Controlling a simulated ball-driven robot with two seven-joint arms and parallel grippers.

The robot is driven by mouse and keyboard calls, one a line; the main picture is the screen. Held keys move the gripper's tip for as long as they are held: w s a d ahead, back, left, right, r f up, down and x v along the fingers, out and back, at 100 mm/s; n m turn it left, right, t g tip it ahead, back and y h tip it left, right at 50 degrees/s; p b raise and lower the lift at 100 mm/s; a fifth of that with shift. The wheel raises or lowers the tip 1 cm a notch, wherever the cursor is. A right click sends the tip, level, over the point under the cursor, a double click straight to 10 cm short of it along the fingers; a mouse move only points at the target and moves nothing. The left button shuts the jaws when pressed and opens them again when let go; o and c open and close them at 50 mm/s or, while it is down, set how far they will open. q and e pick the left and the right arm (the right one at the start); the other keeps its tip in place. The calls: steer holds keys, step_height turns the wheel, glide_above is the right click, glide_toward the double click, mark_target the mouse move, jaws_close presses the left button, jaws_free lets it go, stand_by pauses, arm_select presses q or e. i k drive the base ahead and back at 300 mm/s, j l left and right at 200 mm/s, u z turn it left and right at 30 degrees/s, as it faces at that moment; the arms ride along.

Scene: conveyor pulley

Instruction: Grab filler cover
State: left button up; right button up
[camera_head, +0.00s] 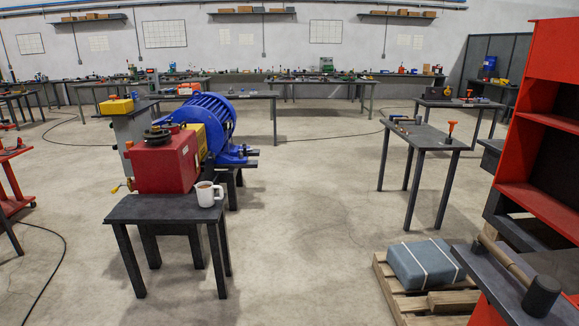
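A red gearbox housing (166,166) stands at the left behind and against a small dark table. A round black cap (156,136) sits on top of it and looks like the filler cover; it appears seated, though its fine detail is too small to tell. A blue ribbed motor (210,121) is right behind the housing. Neither of my grippers shows in the head view, and nothing is seen touching the cap.
A white mug (207,193) stands on the dark table (150,208) in front of the housing. A dark bench (425,137) stands at the right. A pallet (400,300) with a strapped blue package (425,263) and a red shelf (540,190) are nearer. Floor between is clear.

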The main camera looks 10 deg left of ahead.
mark_target(169, 125)
steer(key=i, duration=1.85)
steer(key=i+j, duration=0.15)
steer(key=i, duration=1.7)
